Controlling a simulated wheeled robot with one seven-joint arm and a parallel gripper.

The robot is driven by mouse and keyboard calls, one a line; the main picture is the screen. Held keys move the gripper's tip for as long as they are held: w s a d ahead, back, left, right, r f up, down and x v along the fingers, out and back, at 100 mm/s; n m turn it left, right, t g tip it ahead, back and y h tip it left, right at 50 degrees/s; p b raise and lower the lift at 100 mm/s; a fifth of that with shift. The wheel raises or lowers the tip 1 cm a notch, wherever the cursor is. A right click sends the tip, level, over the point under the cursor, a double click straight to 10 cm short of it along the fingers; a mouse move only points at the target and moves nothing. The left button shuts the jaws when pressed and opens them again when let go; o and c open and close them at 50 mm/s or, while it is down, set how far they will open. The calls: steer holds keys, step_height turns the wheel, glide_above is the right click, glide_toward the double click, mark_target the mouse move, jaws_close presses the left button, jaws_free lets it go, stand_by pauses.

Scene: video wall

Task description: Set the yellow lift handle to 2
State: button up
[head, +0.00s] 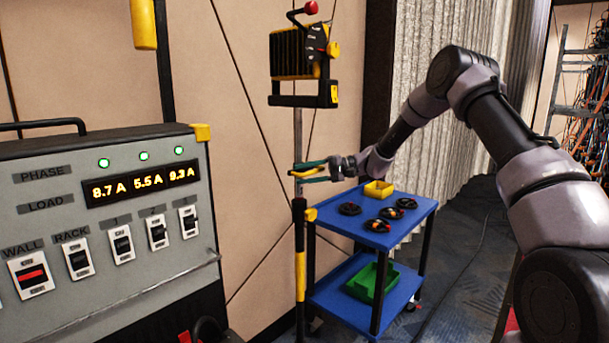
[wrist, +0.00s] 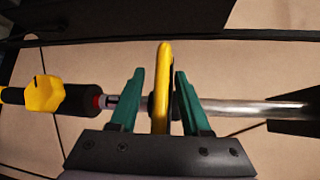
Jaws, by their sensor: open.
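A yellow handle (wrist: 162,85) stands between the two green fingers of my gripper (wrist: 156,95) in the wrist view, with a narrow gap on each side. It sits at a metal pole (wrist: 250,107) running across that view. In the head view my gripper (head: 312,171) is at the pole (head: 297,135), below a black and yellow unit (head: 300,60); the handle (head: 305,173) shows as a small yellow strip there. My gripper is open around the handle. I can read no number scale beside it.
A yellow knob (wrist: 45,94) is on the pole's dark sleeve; it also shows in the head view (head: 311,214). A blue cart (head: 372,232) with coiled cables and bins stands right of the pole. A grey switch panel (head: 100,220) fills the left.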

steer(key=shift+c, duration=0.4)
jaws_close()
stand_by(1.1)
